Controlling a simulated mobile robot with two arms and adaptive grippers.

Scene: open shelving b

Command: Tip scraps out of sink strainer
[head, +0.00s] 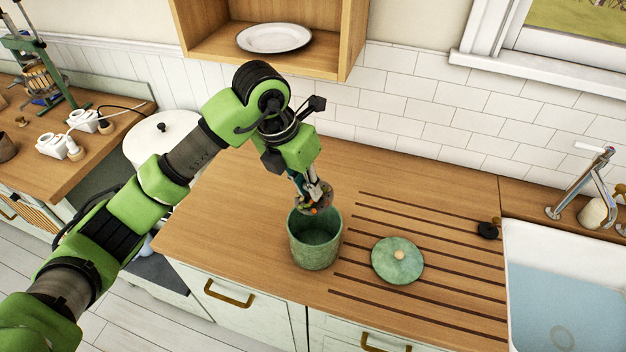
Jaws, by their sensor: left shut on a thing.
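My left gripper (313,188) points down above the back rim of a green pot (314,250) and is shut on the sink strainer (326,201). Colourful bits, the scraps, show in the strainer, which is a small round thing at the fingertips. The pot stands open on the wooden counter, and its inside is partly visible and looks empty. I cannot tell whether the strainer touches the rim. My right gripper is not in view.
A round green lid (398,260) with a pale knob lies on the grooved drainboard. A black stopper (488,230) sits near the sink (560,260), which holds water. A tap (585,185) stands behind it. A wooden shelf with a white plate (274,38) hangs above.

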